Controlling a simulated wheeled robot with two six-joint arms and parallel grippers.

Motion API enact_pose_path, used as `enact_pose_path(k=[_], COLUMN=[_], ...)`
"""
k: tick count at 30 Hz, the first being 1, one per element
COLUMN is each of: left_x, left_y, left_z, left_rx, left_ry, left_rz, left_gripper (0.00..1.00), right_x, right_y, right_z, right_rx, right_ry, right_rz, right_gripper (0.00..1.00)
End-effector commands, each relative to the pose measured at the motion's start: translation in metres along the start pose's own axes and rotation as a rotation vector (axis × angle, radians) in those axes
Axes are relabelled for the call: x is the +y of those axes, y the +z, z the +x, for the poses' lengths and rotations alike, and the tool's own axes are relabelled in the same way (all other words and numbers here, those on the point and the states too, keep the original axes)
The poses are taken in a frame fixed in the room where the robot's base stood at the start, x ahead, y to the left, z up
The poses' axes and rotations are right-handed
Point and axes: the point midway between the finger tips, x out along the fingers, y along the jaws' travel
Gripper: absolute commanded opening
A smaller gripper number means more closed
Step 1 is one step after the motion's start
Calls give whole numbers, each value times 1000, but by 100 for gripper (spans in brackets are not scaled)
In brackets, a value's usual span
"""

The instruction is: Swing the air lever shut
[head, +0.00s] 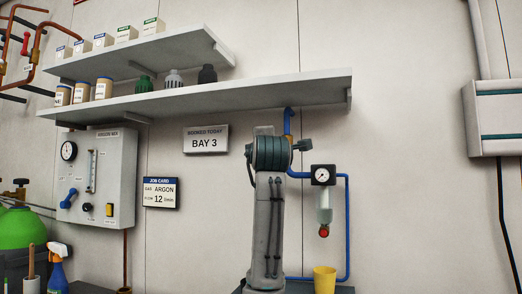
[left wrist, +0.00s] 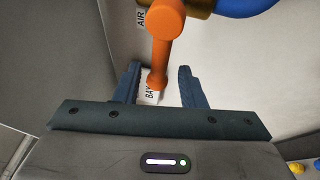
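The orange air lever (left wrist: 160,55) shows in the left wrist view. It runs from a round hub at the top down to its end between my fingers. Brass and a blue pipe adjoin the hub. My left gripper (left wrist: 160,69) is open, one dark finger on each side of the lever, with gaps visible on both sides. In the head view my arm stands mid-picture with the dark gripper parts (head: 302,145) at its top, in front of the blue pipe (head: 288,121). The lever is hidden there. My right gripper is in neither view.
A shelf (head: 210,97) juts out just above my arm. A gauge with filter bowl (head: 323,176) hangs close on the right, above a yellow cup (head: 325,279). The BAY 3 sign (head: 205,139) and grey gas box (head: 98,175) are left.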

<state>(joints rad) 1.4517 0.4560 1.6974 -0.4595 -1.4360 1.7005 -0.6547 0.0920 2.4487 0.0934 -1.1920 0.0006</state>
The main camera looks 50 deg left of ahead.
Motion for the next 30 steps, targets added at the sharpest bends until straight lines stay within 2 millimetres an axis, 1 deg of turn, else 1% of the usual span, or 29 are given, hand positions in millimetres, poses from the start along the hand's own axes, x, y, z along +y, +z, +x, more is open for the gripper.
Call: enact_pose_path(k=[1, 6, 9, 12, 15, 18, 30], left_x=[-2, -1, -1, -1, -1, -1, -1], left_y=[0, 0, -1, -1, -2, -2, -2], left_z=[-11, -47, -64, -76, -83, -85, -85], left_rx=[-2, -2, -1, 0, 2, 2, 2], left_ry=[2, 2, 1, 0, -1, -2, -1], left_rz=[-2, -3, -3, -1, -1, 0, 0], left_gripper=[37, 37, 37, 37, 37, 37, 37], right_x=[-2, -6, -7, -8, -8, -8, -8], right_y=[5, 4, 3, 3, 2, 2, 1], right_z=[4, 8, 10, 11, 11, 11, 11], right_rx=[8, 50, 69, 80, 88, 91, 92], right_ry=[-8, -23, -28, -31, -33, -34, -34], right_rz=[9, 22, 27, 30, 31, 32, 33], right_gripper=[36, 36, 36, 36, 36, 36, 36])
